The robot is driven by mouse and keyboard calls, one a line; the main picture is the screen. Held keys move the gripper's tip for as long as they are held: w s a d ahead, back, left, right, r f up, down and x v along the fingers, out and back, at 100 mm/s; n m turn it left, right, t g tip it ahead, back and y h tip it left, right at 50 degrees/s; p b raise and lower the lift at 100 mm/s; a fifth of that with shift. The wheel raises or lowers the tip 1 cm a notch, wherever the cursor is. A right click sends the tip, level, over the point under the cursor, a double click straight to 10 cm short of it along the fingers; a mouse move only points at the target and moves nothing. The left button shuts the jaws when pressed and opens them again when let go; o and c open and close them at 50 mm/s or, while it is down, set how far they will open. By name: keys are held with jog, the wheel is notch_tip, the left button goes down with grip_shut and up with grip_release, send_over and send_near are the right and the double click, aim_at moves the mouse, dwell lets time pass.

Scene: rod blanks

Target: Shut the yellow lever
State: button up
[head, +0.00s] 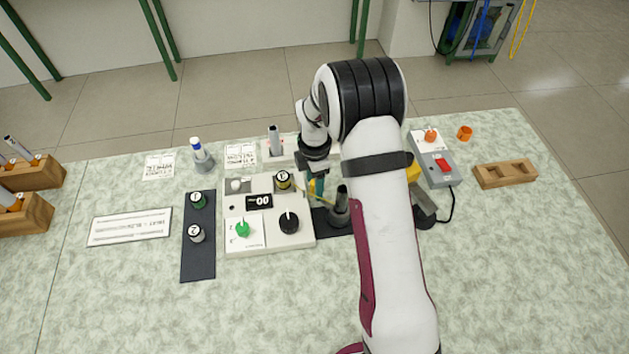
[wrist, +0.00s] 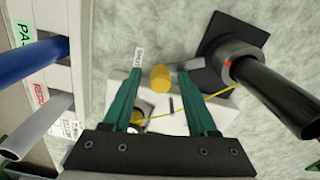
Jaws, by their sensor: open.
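In the wrist view a short yellow cylinder (wrist: 160,79), which looks like the lever's grip, lies between my fingertips. It appears at the edge of a pale block; I cannot tell whether a finger touches it. My gripper (wrist: 159,72) is open, with one teal finger on each side of it. In the head view my gripper (head: 318,188) points down at the right edge of the white device (head: 265,240), and the yellow grip is hidden there. A thin yellow line (head: 318,202) runs from the device toward the dark stand. The lever's pivot and angle are not clear.
A dark stand with an upright black tube (head: 340,205) is close on the right. A box with tubes (head: 275,142) stands behind. A yellow and dark tool (head: 412,170) is partly hidden by my arm. The front table is mostly clear.

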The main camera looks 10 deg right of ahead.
notch_tip(320, 180, up, 16)
dwell(0.4)
jog(key=shift+f, duration=0.1)
jog(key=s+r+m+y, duration=0.1)
jog(key=s+r+m, duration=0.2)
jog(key=s+m, duration=0.6)
jog(key=s+r+m, duration=0.4)
jog(key=s+m, duration=0.3)
jog(key=s, duration=0.3)
jog(key=s+a+f+m, duration=0.1)
jog(key=s+f+m, duration=0.2)
jog(key=s+m, duration=0.6)
jog(key=s, duration=0.3)
jog(key=shift+a+m+y, duration=0.25)
jog(key=shift+m+y, duration=0.15)
